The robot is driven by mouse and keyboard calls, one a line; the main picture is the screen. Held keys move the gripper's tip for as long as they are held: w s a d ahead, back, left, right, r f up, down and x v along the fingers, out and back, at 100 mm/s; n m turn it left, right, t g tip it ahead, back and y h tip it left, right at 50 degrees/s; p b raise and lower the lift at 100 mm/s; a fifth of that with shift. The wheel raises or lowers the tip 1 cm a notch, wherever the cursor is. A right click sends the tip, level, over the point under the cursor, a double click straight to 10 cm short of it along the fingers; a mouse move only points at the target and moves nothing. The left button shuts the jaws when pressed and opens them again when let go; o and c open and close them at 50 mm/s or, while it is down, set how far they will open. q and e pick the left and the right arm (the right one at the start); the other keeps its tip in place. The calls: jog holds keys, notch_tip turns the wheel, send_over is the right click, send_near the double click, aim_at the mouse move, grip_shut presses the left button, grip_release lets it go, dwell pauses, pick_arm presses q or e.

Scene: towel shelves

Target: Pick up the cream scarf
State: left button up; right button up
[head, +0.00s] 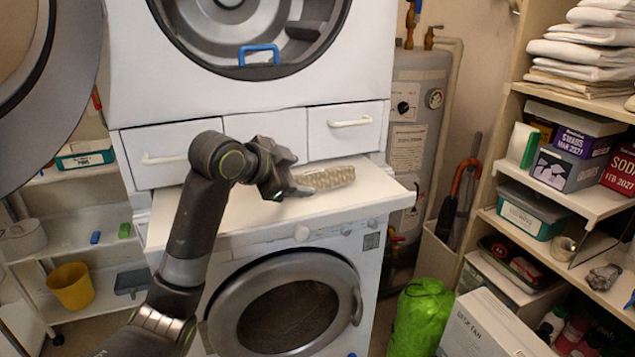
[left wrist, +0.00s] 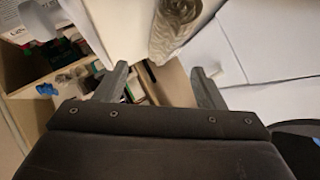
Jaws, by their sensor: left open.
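The cream scarf (head: 326,178) is a rolled, knitted-looking bundle lying on the white pull-out shelf (head: 240,210) between the two machines. It also shows in the left wrist view (left wrist: 176,25) at the top, beyond the fingertips. My left gripper (head: 289,178) is at the scarf's left end in the head view, very close to it; I cannot tell whether it touches. In the left wrist view my left gripper (left wrist: 158,75) has its two fingers apart with no scarf between them. My right gripper is not in view.
A front-loading washer (head: 285,310) stands below the shelf, and another machine with an open round door is above. A shelf rack (head: 500,130) with folded towels and boxes is on the right. A green bag (head: 420,315) and a white box (head: 480,330) stand on the floor.

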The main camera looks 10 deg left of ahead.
aim_at(313, 178)
pick_arm(q)
jog(key=shift+x, duration=0.9)
jog(key=shift+a+p+x, duration=0.15)
jog(key=shift+p+x, duration=0.05)
jog(key=shift+x, duration=1.2)
jog(key=shift+a+p+x, duration=0.1)
jog(key=shift+p+x, duration=0.05)
jog(key=shift+x, duration=1.2)
jog(key=c, duration=0.8)
jog(key=shift+c, duration=0.5)
